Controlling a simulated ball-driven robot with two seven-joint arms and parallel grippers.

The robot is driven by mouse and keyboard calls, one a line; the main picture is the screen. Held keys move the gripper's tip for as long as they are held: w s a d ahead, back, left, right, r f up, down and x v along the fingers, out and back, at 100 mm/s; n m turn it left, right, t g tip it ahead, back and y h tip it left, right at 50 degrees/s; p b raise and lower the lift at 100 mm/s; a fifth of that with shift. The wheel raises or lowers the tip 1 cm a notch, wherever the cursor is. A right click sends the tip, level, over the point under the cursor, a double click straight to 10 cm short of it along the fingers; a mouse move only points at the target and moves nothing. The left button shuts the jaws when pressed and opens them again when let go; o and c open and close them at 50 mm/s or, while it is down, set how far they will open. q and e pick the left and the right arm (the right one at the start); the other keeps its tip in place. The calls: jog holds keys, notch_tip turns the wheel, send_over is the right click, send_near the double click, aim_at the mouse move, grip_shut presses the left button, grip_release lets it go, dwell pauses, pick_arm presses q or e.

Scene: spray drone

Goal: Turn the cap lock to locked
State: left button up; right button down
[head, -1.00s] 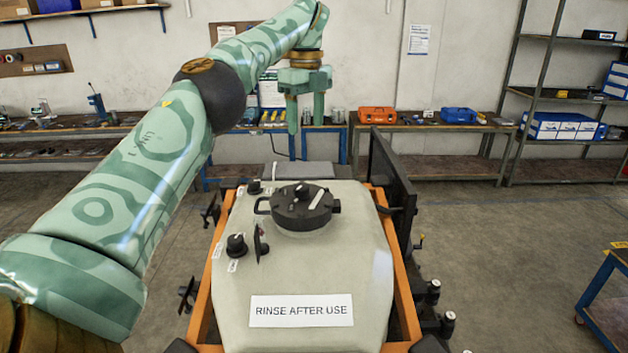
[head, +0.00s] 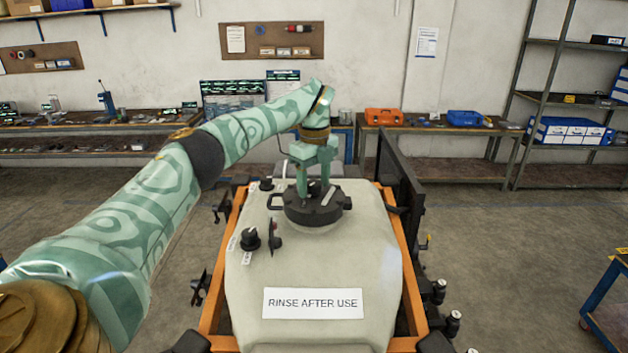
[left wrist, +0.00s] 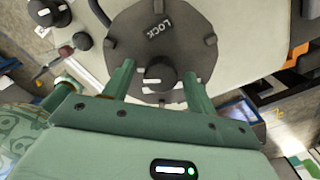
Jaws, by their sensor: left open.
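The white-grey spray tank (head: 320,255) sits in an orange frame. A round black cap (head: 325,209) with side lugs is on its top. In the left wrist view the cap (left wrist: 143,38) bears the raised word LOCK and a white mark, and a round black knob (left wrist: 159,76) with a white line stands near its edge. My left gripper (head: 314,192) points down over the cap. Its two fingers (left wrist: 157,85) are open, one on each side of the knob, with gaps between; contact is not visible. My right gripper is not in view.
A black knob (head: 250,239) and a small upright lever (head: 273,236) stand on the tank left of the cap. A dark panel (head: 400,180) rises along the tank's right side. Workbenches and shelves line the back wall; the floor at right is mostly clear.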

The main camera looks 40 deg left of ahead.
pick_arm(q)
jog(key=shift+w, duration=0.15)
jog(key=shift+c, duration=1.2)
jog(key=c, duration=0.8)
jog(key=shift+o, duration=0.2)
